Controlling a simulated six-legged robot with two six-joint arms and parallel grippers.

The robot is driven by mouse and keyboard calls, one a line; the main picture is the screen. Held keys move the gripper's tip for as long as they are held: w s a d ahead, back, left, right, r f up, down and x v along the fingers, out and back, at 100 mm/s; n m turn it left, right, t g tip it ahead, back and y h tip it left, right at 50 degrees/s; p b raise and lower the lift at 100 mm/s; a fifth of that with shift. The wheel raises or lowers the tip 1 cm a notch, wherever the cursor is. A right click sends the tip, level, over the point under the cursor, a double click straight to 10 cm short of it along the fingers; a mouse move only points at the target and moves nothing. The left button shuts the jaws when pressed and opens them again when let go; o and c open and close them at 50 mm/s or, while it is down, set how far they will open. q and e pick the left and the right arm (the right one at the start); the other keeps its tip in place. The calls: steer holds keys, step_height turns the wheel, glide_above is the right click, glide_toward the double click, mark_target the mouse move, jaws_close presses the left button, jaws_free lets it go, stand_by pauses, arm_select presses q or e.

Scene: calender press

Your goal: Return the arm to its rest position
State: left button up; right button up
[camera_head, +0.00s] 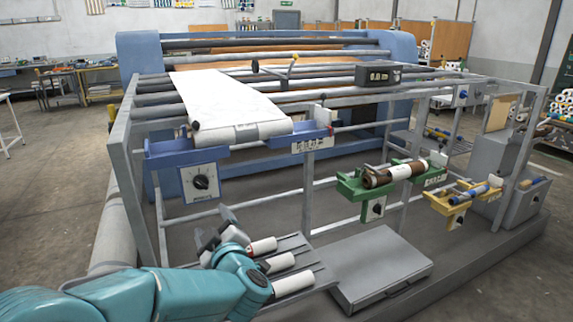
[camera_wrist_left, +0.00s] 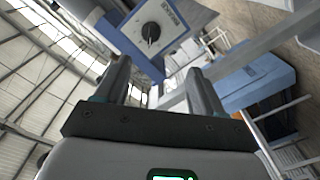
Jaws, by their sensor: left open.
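My left arm (camera_head: 150,292), teal, comes in from the lower left in the head view. Its gripper (camera_head: 222,222) is raised in front of the press frame, above and left of several white rolls. In the left wrist view the two dark fingers (camera_wrist_left: 158,85) stand apart with nothing between them. Beyond them is a panel with a black dial (camera_wrist_left: 151,33), which also shows in the head view (camera_head: 201,182). My right gripper is in neither view.
White rolls (camera_head: 278,262) lie on a rack close to my left gripper. A grey box (camera_head: 378,268) stands right of it. A blue tray (camera_head: 185,150) bears a white sheet roll (camera_head: 225,105). A green holder (camera_head: 350,186) with a brown roll (camera_head: 378,178) and a yellow holder (camera_head: 455,215) are at right.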

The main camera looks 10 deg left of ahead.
arm_select(q)
steer(key=a+f+m+g+p, duration=0.25)
steer(key=a+f, duration=0.25)
steer(key=f, duration=0.5)
steer(key=s+d+f+m+g+h+p, duration=0.1)
steer(key=s+f+m+h+p, duration=0.15)
steer(key=f, duration=0.45)
steer(key=s+d+f+m+g+h+p, duration=0.1)
steer(key=s+f+h, duration=0.25)
steer(key=f, duration=0.25)
steer(key=s+d+f+m+g+h, duration=0.2)
steer(key=s+d+f+g, duration=0.1)
steer(key=s, duration=0.6)
steer(key=s+d+f+m+g+h, duration=0.2)
steer(key=s+d+f, duration=0.3)
steer(key=s, duration=0.4)
steer(key=s+d+f+m+g+h+p, duration=0.1)
steer(key=s+d+f+m+g+h, duration=0.1)
steer(key=s, duration=0.6)
steer(key=d+f+g+h, duration=0.1)
steer(key=d+g+h, duration=0.1)
steer(key=d+g, duration=0.1)
steer(key=shift+s+d+f+m, duration=0.3)
steer(key=shift+s+d+f, duration=0.1)
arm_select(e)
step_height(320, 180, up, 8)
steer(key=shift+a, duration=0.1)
